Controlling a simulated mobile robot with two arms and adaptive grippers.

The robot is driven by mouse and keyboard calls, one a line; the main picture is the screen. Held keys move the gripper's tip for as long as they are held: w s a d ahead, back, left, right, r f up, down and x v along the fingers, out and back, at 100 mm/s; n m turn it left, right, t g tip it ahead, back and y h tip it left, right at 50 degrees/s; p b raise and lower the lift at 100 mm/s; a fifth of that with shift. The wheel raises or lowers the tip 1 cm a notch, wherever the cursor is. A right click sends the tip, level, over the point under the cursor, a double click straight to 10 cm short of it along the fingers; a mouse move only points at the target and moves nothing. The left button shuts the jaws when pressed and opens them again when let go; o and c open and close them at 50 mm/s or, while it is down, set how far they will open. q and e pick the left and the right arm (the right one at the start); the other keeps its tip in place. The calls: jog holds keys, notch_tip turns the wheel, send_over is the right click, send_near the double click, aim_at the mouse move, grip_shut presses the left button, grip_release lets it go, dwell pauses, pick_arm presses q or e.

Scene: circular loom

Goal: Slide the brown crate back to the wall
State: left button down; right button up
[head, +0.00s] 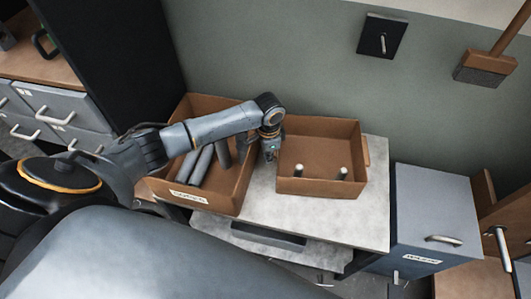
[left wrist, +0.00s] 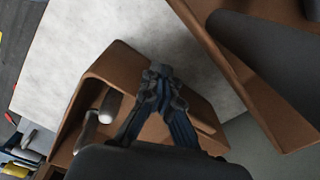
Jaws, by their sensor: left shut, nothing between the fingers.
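Two brown crates stand side by side on a pale grey table top. The right crate (head: 315,187) is open and holds two dark pegs with white tips; it also shows in the left wrist view (left wrist: 97,72). The left crate (head: 228,194) has a white label and holds several grey cylinders; its wall also crosses the left wrist view (left wrist: 225,55). My left gripper (head: 270,156) points down at the left side of the right crate, between the crates. Its fingertips (left wrist: 161,72) are shut and empty, and overlap that crate's rim in view. Contact cannot be told. My right gripper is out of view.
The green-grey wall (head: 270,60) rises behind the table, with a narrow strip behind the right crate. Bare table top (head: 320,222) lies in front of it. A grey cabinet (head: 430,205) stands to the right. A brush (head: 485,68) and a dark plate (head: 382,36) hang on the wall.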

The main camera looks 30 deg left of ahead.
pick_arm(q)
jog(key=w+d+b, duration=0.3)
jog(key=w+d, duration=0.5)
jog(key=shift+w, duration=0.15)
